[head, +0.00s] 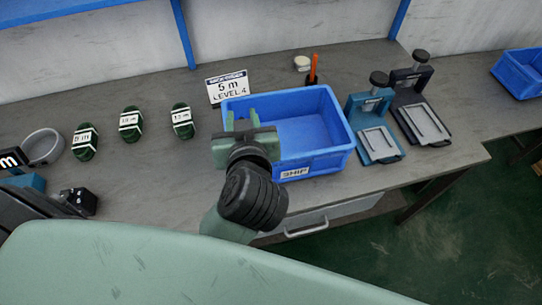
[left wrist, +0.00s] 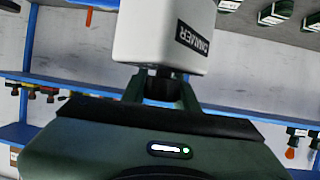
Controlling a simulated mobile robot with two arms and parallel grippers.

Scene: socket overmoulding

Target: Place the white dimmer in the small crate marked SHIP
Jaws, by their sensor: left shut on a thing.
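The small blue crate (head: 330,162), with a SHIP label on its front wall, stands on the grey bench, and the inside that shows looks empty. My left gripper (head: 241,117) is at the crate's left side, over or in front of its left wall. In the left wrist view my left gripper (left wrist: 161,84) is shut on the white dimmer (left wrist: 152,35), a white block with a dark DIMMER label. The dimmer cannot be made out in the head view. My right gripper is not in view.
A "5 m LEVEL 4" sign (head: 227,86) stands behind the crate's left corner. Several green cable bundles lie to the left. A blue press (head: 378,143) and a dark press (head: 424,122) stand to the right. Another blue crate (head: 520,82) is at far right.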

